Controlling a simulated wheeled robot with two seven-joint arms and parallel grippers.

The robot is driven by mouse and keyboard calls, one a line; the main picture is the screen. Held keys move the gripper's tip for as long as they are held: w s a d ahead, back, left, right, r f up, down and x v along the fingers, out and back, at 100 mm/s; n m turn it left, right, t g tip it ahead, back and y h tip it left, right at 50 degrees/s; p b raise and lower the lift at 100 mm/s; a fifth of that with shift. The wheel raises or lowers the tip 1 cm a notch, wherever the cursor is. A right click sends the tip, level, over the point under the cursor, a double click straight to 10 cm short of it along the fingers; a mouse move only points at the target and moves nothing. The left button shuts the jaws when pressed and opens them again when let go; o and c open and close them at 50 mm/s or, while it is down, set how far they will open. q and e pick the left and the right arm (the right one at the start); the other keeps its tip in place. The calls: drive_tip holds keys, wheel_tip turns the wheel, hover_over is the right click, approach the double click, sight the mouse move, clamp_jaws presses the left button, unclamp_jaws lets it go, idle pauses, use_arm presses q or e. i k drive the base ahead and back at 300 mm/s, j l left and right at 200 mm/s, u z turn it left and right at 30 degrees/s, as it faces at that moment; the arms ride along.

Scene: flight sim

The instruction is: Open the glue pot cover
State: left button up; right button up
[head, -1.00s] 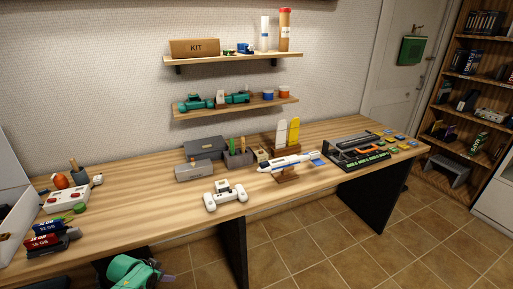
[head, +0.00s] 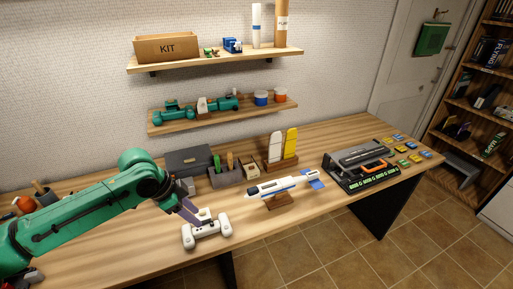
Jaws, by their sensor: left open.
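My left gripper (head: 190,212) comes in from the left over the desk (head: 262,225) and is open, with nothing seen between its fingers. Its fingertips are close to a white controller-like object (head: 208,234) and a small pale block (head: 203,214) behind it; I cannot tell whether they touch. No object is clearly recognisable as the glue pot. Two small pots stand on the lower shelf, one blue and white (head: 261,98) and one orange and white (head: 281,96). A small pale box (head: 252,171) stands beside the tool holder. My right gripper is not in view.
A grey tool holder (head: 226,176), a dark case (head: 190,161) and a model plane on a stand (head: 283,186) are near the gripper. The lower shelf (head: 215,117) hangs above the desk. Bare desk lies in front of the plane.

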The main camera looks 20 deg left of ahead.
sight(251, 168)
drive_tip(key=i, duration=1.2)
